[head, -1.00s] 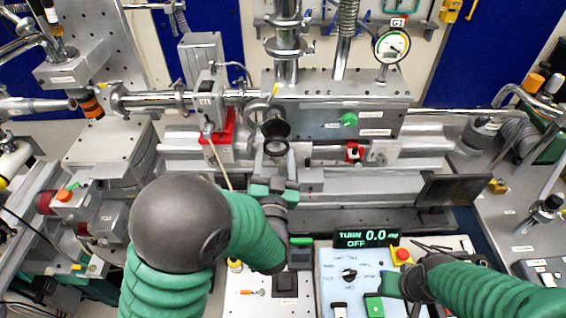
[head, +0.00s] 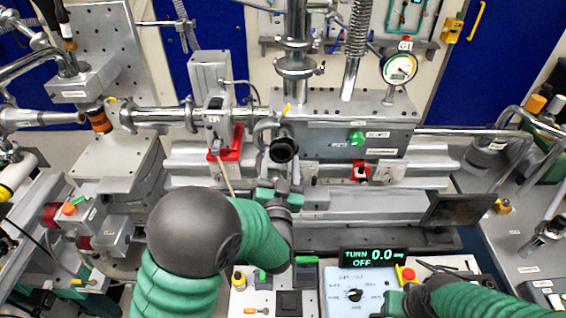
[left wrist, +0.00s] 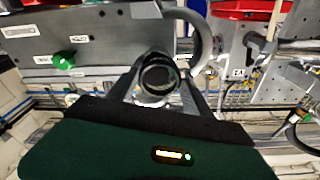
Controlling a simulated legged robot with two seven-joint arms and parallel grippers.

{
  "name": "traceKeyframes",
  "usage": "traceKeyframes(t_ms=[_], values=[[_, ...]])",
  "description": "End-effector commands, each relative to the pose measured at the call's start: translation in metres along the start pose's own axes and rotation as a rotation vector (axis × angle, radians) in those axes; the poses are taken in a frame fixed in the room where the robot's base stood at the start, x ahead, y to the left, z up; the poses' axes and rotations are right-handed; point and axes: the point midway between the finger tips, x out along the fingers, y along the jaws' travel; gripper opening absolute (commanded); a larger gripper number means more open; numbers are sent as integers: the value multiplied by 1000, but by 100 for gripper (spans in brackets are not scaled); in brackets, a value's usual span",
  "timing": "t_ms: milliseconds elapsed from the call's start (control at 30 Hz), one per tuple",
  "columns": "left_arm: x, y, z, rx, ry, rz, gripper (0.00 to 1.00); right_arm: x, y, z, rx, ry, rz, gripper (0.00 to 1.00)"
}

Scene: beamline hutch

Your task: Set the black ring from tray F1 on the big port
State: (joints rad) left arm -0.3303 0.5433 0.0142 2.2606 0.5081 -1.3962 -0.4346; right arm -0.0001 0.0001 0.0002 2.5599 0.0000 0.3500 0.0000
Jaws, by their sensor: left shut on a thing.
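The black ring (head: 284,150) is held in front of the grey chamber (head: 335,138), in line with its big port. My left gripper (head: 281,172) is shut on the ring. The left wrist view shows the ring (left wrist: 158,74) between the two finger tips (left wrist: 160,88), its opening facing the port. The ring covers most of the port, and I cannot tell whether they touch. My right gripper (head: 392,301) is low at the right, by the blue-grey control box; its jaws are unclear. No tray label F1 is readable.
A dial gauge (head: 399,67) stands on the chamber. A green knob (head: 357,139) is on its front, and a red bracket (head: 226,146) is left of the port. A display (head: 370,257) and red button (head: 406,274) are at the lower right. A dark flat panel (head: 459,209) stands right.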

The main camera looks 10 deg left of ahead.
Motion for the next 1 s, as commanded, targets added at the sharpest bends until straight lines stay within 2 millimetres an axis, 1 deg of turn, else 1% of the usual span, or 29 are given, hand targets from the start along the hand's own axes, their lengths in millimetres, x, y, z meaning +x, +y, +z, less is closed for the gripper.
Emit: traceKeyframes(t_ms=[267, 1000], values=[[1, 4, -3, 1, 0, 1, 20, 1, 0, 0, 0, 0, 0, 36], [0, -6, 0, 0, 0, 1, 20, 5, 0, 1, 0, 0, 0, 36]])
